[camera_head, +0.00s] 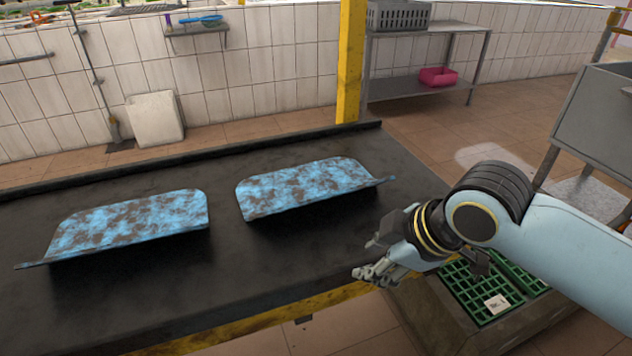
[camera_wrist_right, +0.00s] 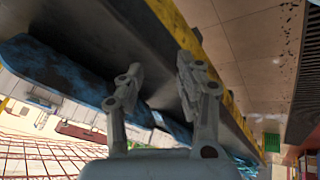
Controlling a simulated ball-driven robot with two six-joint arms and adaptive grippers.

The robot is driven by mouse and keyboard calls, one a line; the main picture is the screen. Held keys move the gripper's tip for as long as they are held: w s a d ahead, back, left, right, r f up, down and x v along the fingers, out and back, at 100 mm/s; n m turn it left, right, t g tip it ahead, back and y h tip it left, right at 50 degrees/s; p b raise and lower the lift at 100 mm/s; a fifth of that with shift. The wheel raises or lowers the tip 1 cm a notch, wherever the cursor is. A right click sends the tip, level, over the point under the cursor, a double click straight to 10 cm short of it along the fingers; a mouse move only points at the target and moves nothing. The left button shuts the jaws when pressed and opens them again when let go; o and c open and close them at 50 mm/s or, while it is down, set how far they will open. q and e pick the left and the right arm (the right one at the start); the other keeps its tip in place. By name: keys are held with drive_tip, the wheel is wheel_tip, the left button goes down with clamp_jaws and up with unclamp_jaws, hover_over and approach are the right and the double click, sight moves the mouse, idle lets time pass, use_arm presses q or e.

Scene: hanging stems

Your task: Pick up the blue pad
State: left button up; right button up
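Two blue panels with brown blotches rest on the black table in the head view. One blue pad (camera_head: 130,222) is at the left, the other blue pad (camera_head: 305,187) is right of the middle; which one the task means I cannot tell. Each has an edge flaring outward at its outer end. My right gripper (camera_head: 369,262) is over the table's front edge, in front of and to the right of the right-hand pad, apart from it. In the wrist view its two fingers (camera_wrist_right: 158,70) are spread with nothing held. Blue surface (camera_wrist_right: 55,72) shows beyond them. My left gripper is out of view.
The black table (camera_head: 240,272) has a yellow front edge and a raised back lip. A green grid crate (camera_head: 470,292) with a white label sits below right. A yellow post (camera_head: 350,60) stands behind the table. A grey metal cabinet (camera_head: 597,120) stands at the right.

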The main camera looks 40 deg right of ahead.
sight(336, 193)
drive_tip(key=w+r+n+t, duration=0.1)
drive_tip(key=w+n, duration=0.2)
drive_tip(key=w, duration=0.1)
drive_tip(key=w+d+r+n+t+y, duration=0.1)
drive_tip(key=w+n, duration=0.2)
drive_tip(key=w, duration=0.1)
drive_tip(key=w+d+r+n+t+y, duration=0.1)
drive_tip(key=w+n, duration=0.1)
drive_tip(key=w, duration=0.3)
drive_tip(key=shift+r+n, duration=0.4)
drive_tip(key=x, duration=0.4)
drive_tip(key=b+x, duration=0.1)
drive_tip(key=x, duration=0.1)
drive_tip(key=shift+s+a+f, duration=0.1)
drive_tip(key=shift+s+a, duration=0.1)
drive_tip(key=shift+a, duration=0.05)
clamp_jaws()
